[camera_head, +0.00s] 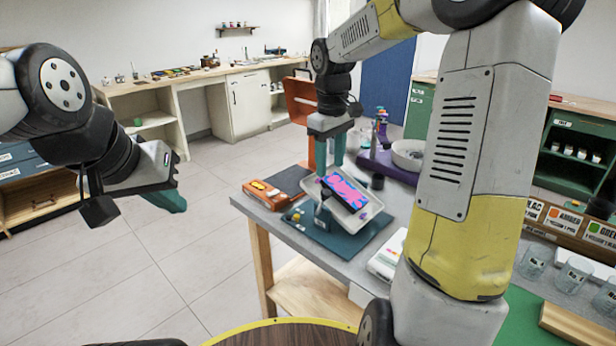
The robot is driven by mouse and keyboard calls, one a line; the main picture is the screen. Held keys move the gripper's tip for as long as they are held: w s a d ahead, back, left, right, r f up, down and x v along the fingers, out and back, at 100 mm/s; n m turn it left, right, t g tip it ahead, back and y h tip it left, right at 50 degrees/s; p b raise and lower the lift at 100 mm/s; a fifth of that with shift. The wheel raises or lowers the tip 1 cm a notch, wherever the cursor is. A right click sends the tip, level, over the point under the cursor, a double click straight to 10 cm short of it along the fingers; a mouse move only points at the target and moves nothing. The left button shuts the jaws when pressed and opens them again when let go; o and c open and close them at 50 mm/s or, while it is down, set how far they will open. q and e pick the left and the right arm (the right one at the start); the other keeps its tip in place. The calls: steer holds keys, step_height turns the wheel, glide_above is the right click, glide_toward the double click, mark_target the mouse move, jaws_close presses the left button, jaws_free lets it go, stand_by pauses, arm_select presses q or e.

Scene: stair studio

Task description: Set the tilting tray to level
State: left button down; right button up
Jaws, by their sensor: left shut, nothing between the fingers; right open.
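The tilting tray (350,220) is a pale, shallow tray on a short stand over a dark teal mat (376,236). It slopes, its near right side looking lower. A flat pink, purple and blue patterned item (344,191) lies in it. My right gripper (329,169) points down at the tray's far left edge with teal fingers open; whether it touches the tray I cannot tell. My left gripper (172,202) is shut and empty, held out over the floor left of the table.
The grey table (262,217) carries an orange-brown box (270,184) left of the tray, a white bowl (408,154) behind and a white device (387,256) at right. My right arm hides much of the table's right side. Glass beakers (571,275) stand far right. Floor at left is clear.

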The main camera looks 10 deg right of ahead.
mark_target(326, 192)
steer(key=w+f, duration=0.1)
steer(key=w, duration=0.2)
steer(key=shift+f+n+g, duration=0.3)
steer(key=shift+f, duration=0.1)
steer(key=shift+w+f, duration=0.1)
steer(key=shift+f, duration=0.15)
step_height(326, 192, down, 7)
steer(key=shift+f, duration=0.2)
jaws_close()
stand_by(0.9)
